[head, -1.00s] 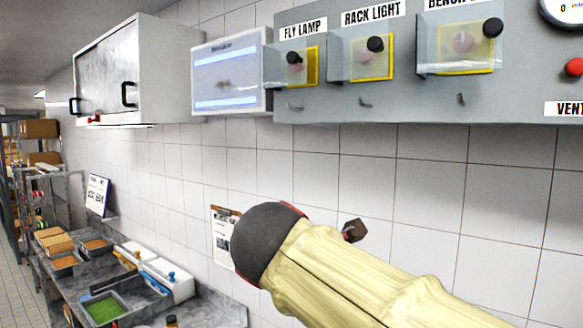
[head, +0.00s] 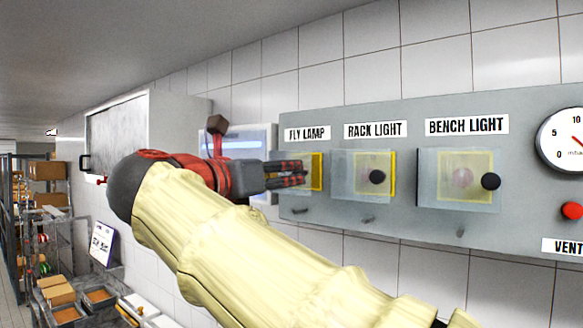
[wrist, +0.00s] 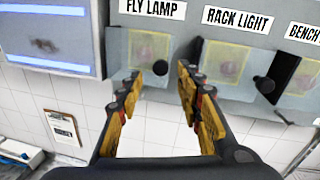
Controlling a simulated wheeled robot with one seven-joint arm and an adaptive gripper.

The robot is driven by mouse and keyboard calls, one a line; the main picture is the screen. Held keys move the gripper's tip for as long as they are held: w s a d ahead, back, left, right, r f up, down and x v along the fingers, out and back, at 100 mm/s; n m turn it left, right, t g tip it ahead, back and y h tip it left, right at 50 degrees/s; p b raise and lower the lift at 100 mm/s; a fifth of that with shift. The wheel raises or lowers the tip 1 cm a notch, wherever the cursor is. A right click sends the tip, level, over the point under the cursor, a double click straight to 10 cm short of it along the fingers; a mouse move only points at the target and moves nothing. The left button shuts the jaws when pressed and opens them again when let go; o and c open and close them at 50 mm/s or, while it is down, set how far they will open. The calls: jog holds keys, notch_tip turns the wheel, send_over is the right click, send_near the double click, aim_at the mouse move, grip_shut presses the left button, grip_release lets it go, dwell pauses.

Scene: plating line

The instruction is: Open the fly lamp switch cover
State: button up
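The fly lamp switch cover (wrist: 146,50) is a clear box over a yellow-framed pink switch on the grey panel, under the FLY LAMP label (head: 307,133). It looks closed. Its round black knob (wrist: 161,67) shows between my fingertips in the wrist view. My gripper (wrist: 160,84) is open, with a finger on either side of the knob and no visible contact. In the head view my gripper (head: 304,174) is in front of this cover and hides its knob and most of the cover.
The rack light cover (head: 350,175) and bench light cover (head: 440,180) stand close by on the right, each with a black knob. A white fly lamp box (wrist: 50,35) is at the left. A clipboard (wrist: 62,128) hangs on the tiled wall below.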

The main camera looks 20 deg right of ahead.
aim_at(296, 174)
jog(key=p+x, duration=0.1)
jog(key=x, duration=0.5)
jog(key=shift+w+d+f, duration=0.1)
jog(key=shift+d, duration=0.1)
jog(key=shift+c, duration=1.1)
jog(key=shift+c, duration=1.2)
grip_shut()
